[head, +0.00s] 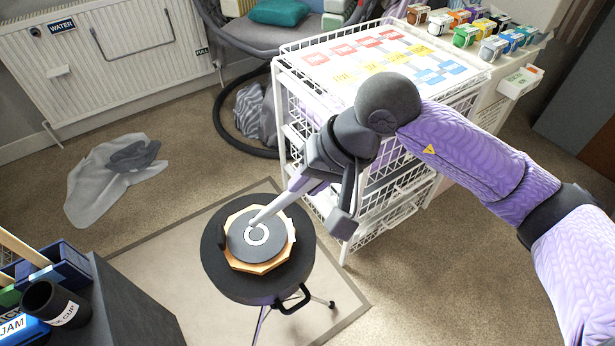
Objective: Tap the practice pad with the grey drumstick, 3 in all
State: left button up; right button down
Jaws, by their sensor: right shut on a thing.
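The practice pad (242,245) is a round grey disc with a white ring, set on an octagonal wooden base on a round black stool top. My right gripper (326,188) is to the upper right of the pad, shut on the grey drumstick (285,200). The drumstick slants down to the left, and its rounded tip lies over the pad near the white ring. I cannot tell whether the tip touches the pad or hovers just above it. The held end is partly hidden by the gripper. My left gripper is not in view.
A dark stick cup (45,300) and blue bins (62,262) stand at the lower left. A white wire drawer trolley (345,250) is close behind my right gripper. A grey cloth (100,190) lies on the carpet. A radiator (110,70) lines the back wall.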

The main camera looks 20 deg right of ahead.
jog(key=shift+f+b, duration=0.7)
jog(key=shift+f, duration=0.4)
notch_tip(320, 180, up, 3)
jog(key=shift+r+p, duration=0.2)
jog(key=shift+p, duration=0.75)
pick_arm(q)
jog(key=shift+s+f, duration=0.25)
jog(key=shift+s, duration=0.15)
pick_arm(e)
jog(key=shift+f, duration=0.1)
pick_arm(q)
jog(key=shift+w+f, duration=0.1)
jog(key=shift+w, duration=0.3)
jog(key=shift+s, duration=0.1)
